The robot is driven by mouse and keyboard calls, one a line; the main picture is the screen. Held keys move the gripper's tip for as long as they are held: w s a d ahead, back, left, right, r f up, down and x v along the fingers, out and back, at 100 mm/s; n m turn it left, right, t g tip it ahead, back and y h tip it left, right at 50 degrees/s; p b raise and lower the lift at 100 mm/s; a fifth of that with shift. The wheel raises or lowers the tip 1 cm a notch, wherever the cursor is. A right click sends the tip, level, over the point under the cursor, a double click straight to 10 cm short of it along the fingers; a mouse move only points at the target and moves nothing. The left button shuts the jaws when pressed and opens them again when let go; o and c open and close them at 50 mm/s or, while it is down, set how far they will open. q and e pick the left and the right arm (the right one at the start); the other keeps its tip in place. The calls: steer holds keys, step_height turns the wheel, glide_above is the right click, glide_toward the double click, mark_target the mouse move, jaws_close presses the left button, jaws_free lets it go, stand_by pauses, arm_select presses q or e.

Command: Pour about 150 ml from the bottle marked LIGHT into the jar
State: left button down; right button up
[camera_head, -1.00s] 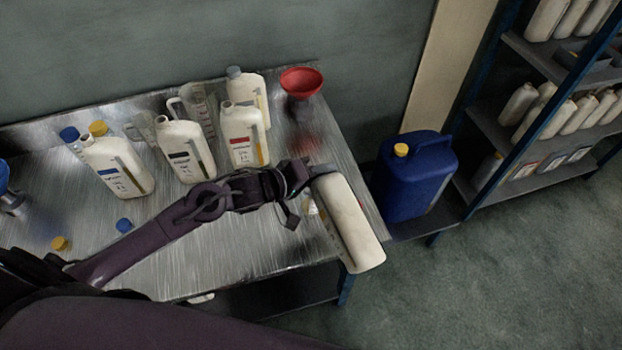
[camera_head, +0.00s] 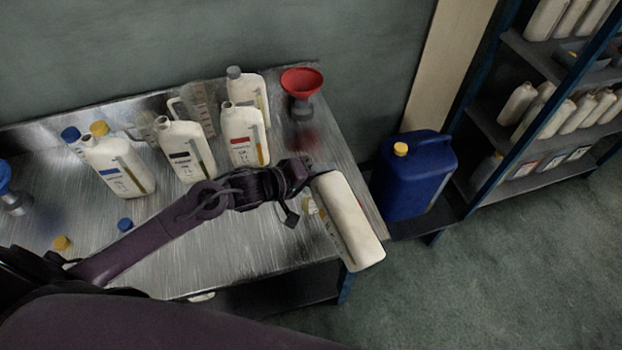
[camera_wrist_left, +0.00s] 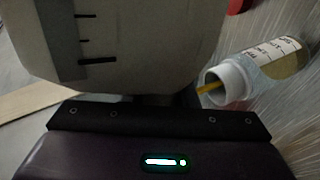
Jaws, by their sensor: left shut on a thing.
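A white bottle (camera_head: 347,222) lies tipped far over near the table's right end. My left gripper (camera_head: 305,174) is shut on it. Its name marking is not readable; a strip with dark marks shows on the bottle in the left wrist view (camera_wrist_left: 140,40). The jar (camera_wrist_left: 272,62), clear with a white rim and a printed label, shows in the left wrist view. A thin yellow stream enters its mouth, and yellowish liquid shows inside. In the head view the jar is mostly hidden behind the tipped bottle. My right gripper is not in view.
Several white bottles, one with a red label (camera_head: 245,138), stand along the back of the metal table (camera_head: 230,250). A red funnel (camera_head: 301,82) stands at the back right corner. Loose blue (camera_head: 125,224) and yellow (camera_head: 62,243) caps lie left. A blue canister (camera_head: 415,180) stands beyond the right edge.

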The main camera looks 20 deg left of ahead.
arm_select(q)
steer(key=shift+w+a+r+n+p, duration=0.15)
steer(key=shift+n+p, duration=0.15)
steer(key=shift+p, duration=0.4)
stand_by(2.0)
